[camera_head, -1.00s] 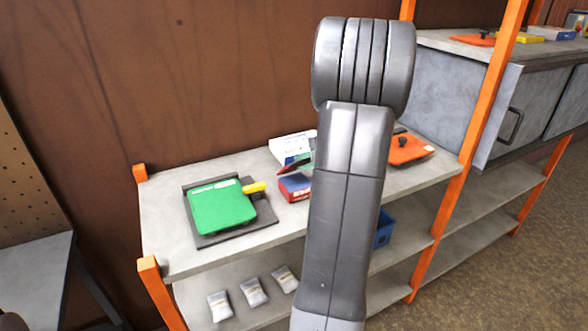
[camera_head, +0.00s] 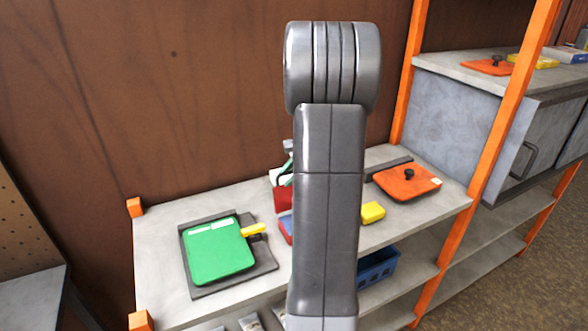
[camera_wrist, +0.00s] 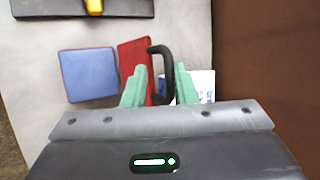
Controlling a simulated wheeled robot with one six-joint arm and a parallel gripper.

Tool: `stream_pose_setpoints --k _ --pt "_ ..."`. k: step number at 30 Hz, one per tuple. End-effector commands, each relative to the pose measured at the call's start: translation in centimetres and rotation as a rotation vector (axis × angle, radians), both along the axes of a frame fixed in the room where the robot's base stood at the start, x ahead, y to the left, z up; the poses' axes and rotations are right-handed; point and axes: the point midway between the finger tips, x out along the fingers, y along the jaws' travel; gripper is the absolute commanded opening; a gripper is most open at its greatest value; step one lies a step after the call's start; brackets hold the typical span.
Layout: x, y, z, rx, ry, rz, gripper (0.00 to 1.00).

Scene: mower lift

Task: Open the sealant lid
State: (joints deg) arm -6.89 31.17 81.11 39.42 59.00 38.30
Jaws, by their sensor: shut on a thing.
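The sealant lid is a red panel (camera_wrist: 134,62) with a black loop handle (camera_wrist: 168,56). In the wrist view it stands tilted up on the wall side of a blue square with a red rim (camera_wrist: 88,75), likely the box. In the head view the red panel (camera_head: 283,196) stands above the blue part (camera_head: 287,226), both partly covered by my arm. My gripper (camera_wrist: 160,68) has pale green fingers on either side of the handle and is shut on it. The exact finger contact is hidden.
A green panel (camera_head: 217,250) with a yellow handle lies on a dark mat (camera_head: 263,262) at the left. A yellow block (camera_head: 373,212) and an orange panel with a black knob (camera_head: 407,184) are at the right. A white printed item (camera_wrist: 202,84) is close by my fingers.

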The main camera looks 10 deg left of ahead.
Motion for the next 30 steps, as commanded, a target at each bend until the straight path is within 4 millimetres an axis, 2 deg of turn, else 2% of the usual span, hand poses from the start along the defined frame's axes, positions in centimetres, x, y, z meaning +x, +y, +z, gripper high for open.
stream_pose_setpoints --k 21,22,30 --pt "0.04 0.39 -1.0 -0.047 0.076 0.005 0.0" --pt "0.04 0.39 -1.0 -0.047 0.076 0.005 0.31" --pt "0.19 0.41 -0.63 -0.044 0.07 0.003 0.31"
